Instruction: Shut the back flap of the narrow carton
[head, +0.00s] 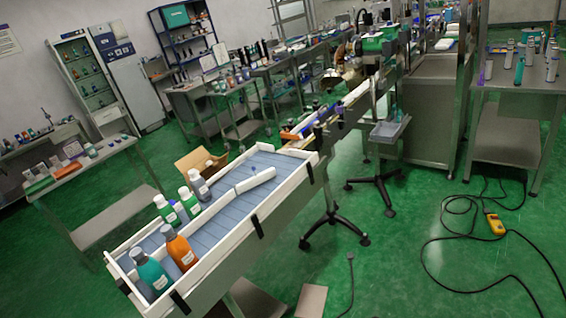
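An open brown cardboard carton (189,164) stands behind the far side of the white-railed conveyor, with at least one flap raised. The conveyor hides its lower part. A flat pale brown panel (312,301) shows at the bottom edge, beside the conveyor's near side. It may be part of another carton, but the frame cuts it off. I cannot tell which of these is the narrow carton, or which flap is its back one. My gripper is not in view.
The conveyor (230,205) carries several bottles, including a teal one (150,272) and an orange one (180,251). A black-wheeled stand (331,222) is right of it. Black cable and a yellow handset (495,223) lie on the green floor at right.

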